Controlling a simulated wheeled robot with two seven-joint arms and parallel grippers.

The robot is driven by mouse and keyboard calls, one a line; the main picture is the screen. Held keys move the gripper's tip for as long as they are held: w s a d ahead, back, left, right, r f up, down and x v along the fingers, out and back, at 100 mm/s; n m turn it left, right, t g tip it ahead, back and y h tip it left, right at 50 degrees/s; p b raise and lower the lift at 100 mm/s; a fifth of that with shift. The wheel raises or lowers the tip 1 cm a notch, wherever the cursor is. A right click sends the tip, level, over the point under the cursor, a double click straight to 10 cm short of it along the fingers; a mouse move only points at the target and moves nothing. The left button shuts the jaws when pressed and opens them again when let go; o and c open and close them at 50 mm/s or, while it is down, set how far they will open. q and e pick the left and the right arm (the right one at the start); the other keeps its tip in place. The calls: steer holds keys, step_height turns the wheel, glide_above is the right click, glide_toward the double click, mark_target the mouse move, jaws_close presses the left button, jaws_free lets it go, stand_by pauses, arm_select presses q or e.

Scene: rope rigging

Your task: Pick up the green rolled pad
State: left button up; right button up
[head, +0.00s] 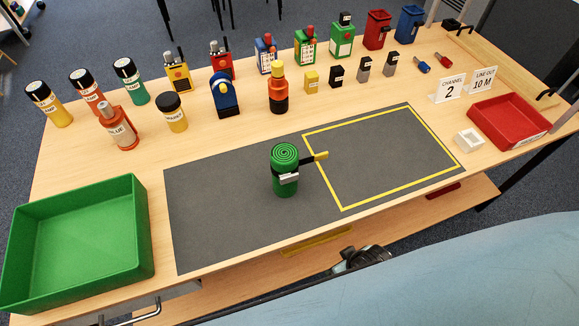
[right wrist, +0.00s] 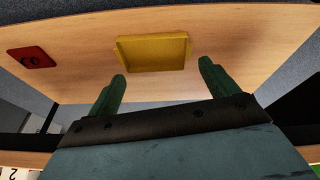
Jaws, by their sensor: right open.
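The green rolled pad (head: 284,180) stands upright on the grey mat (head: 220,220), left of the yellow outlined rectangle. Its spiral end faces up. A dark strap with a pale buckle goes around it, and a yellow-tipped strap end sticks out to the right. My right gripper (head: 362,260) shows in part as a dark shape past the table's front edge, apart from the pad. In the right wrist view its two green fingers (right wrist: 163,78) are spread with nothing between them. The pad does not show there. My left gripper is not in view.
A green tray (head: 140,225) stands at the left and a red tray (head: 510,118) at the right. Several bottles, radios and small blocks stand behind the mat. A shelf below the front edge holds a yellow tray (right wrist: 152,52) and a red item (right wrist: 33,57). The yellow rectangle is mostly clear.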

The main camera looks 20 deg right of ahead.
steer(key=w+r+t+p, duration=0.15)
steer(key=w+r, duration=0.35)
steer(key=r, duration=0.8)
steer(key=n+t+y, duration=0.5)
steer(key=t+y, duration=0.1)
steer(key=y, duration=0.2)
glide_toward(285, 153)
steer(key=x, duration=0.6)
steer(key=shift+a+r+p, duration=0.1)
steer(key=shift+r+p, duration=0.05)
steer(key=shift+p, duration=0.25)
steer(key=shift+x, duration=3.2)
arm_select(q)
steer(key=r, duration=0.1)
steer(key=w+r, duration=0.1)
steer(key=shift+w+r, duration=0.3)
arm_select(e)
steer(key=shift+s, duration=0.1)
steer(key=c, duration=1.5)
